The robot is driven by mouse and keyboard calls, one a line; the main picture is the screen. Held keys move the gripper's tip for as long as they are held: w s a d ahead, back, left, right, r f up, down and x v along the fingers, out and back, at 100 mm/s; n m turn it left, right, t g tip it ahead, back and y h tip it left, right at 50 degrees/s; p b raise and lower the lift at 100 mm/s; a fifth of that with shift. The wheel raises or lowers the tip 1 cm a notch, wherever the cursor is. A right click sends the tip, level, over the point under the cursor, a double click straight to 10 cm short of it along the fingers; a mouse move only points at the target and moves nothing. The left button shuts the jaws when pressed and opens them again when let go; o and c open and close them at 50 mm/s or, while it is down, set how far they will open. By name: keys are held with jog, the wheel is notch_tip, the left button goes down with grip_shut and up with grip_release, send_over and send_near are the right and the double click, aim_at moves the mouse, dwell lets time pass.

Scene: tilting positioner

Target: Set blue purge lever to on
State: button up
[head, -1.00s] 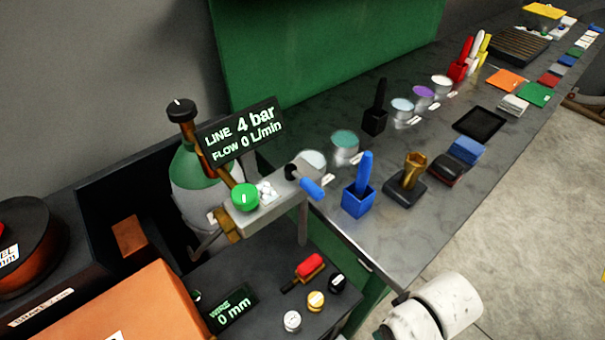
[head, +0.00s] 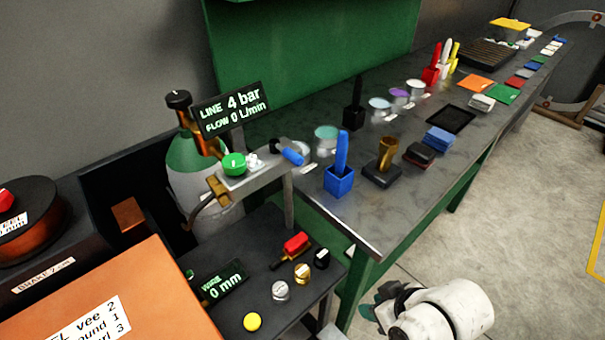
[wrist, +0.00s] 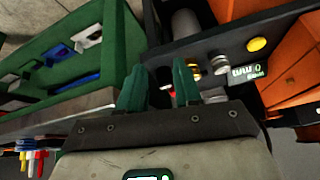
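The blue purge lever (head: 291,152) sticks out from the right end of the grey valve block (head: 250,175) in the head view, pointing down to the right. The display (head: 231,111) above it reads line 4 bar and flow 0 L/min. My gripper (head: 374,310) is low at the bottom right of the head view, well away from the lever and partly hidden by my white wrist. In the wrist view my gripper (wrist: 158,82) has its two green fingers apart with nothing held between them. I cannot make out the lever in the wrist view.
A green knob (head: 233,163) sits on the block beside the lever. Below is a dark panel with a red handle (head: 297,243) and several knobs. The long grey bench (head: 330,222) carries a blue holder (head: 339,180) and cups.

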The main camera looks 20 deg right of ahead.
jog(key=w+a+r+n+t+y+b, duration=0.25)
jog(key=w+r+t, duration=0.4)
jog(key=w, duration=0.45)
jog(key=n+t+y+b, duration=0.2)
jog(key=t+b, duration=0.2)
jog(key=t, duration=0.1)
send_near(301, 163)
jog(key=w, duration=0.2)
jog(key=x, duration=0.3)
jog(key=p+x, duration=0.1)
jog(key=x, duration=0.6)
jog(key=shift+w+a+p, duration=0.15)
jog(key=shift+a+p, duration=0.2)
jog(key=shift+p, duration=0.05)
jog(key=shift+c, duration=0.5)
grip_shut()
